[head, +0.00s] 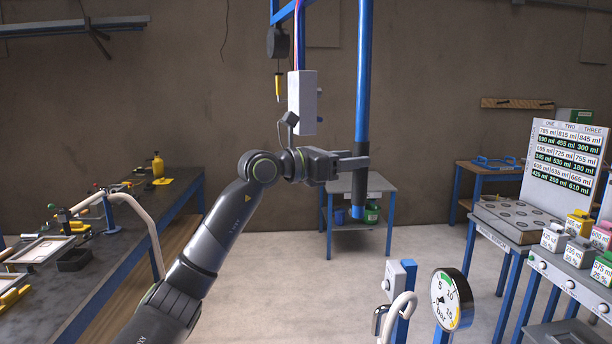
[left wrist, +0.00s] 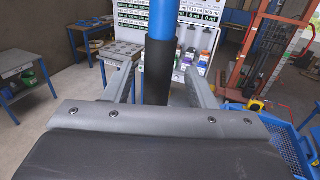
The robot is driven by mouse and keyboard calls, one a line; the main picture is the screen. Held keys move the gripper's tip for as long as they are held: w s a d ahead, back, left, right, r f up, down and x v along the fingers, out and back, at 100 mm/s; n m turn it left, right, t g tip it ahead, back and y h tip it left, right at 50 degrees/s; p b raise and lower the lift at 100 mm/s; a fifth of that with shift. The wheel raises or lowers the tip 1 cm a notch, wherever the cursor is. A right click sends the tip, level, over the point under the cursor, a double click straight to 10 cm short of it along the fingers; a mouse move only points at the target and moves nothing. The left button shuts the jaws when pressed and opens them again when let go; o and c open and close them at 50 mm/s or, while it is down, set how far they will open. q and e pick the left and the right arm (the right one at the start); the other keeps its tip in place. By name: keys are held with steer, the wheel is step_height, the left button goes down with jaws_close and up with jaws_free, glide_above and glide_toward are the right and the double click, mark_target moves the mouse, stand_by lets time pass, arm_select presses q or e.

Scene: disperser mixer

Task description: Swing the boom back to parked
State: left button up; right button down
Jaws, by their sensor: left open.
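The boom's blue upright tube (head: 363,70) hangs down in the middle of the head view, with a black sleeve (head: 359,190) at its lower end. A blue overhead bar (head: 290,10) shows at the top edge; its link to the tube is out of frame. My left gripper (head: 358,160) is at the black sleeve, level with its middle. In the left wrist view the black sleeve (left wrist: 156,75) stands upright between the two open fingers (left wrist: 160,88), with a gap on each side. My right gripper is not in view.
A grey control box (head: 302,100) and a yellow-tipped hanging tool (head: 279,85) are close above my left wrist. A pressure gauge (head: 452,298) stands at the front right. A workbench (head: 120,255) is at left, a small table (head: 345,185) behind. The floor between is clear.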

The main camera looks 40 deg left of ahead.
arm_select(q)
steer(key=b+v, duration=0.5)
steer(key=v, duration=0.6)
steer(key=shift+d, duration=0.1)
steer(key=shift+c, duration=0.4)
